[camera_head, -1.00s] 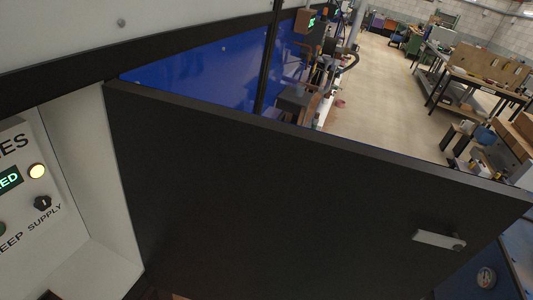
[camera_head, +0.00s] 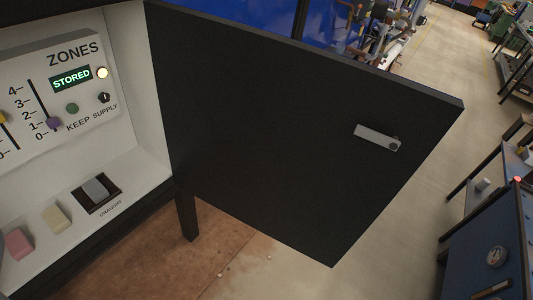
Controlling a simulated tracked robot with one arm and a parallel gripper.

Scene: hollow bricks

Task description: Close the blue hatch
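An open hatch door (camera_head: 290,130) fills the middle of the view, hinged at its left edge on a white-walled cabinet recess. The face turned to me is black. A small grey latch handle (camera_head: 377,138) sits near its free right edge. I cannot see the door's outer face, so its colour is hidden. A blue panel (camera_head: 335,18) shows behind the door's top edge. My gripper is not in view, and nothing is seen touching the door.
A draught switch (camera_head: 95,190) and pink and cream blocks sit below. A blue cabinet (camera_head: 490,230) stands at right.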

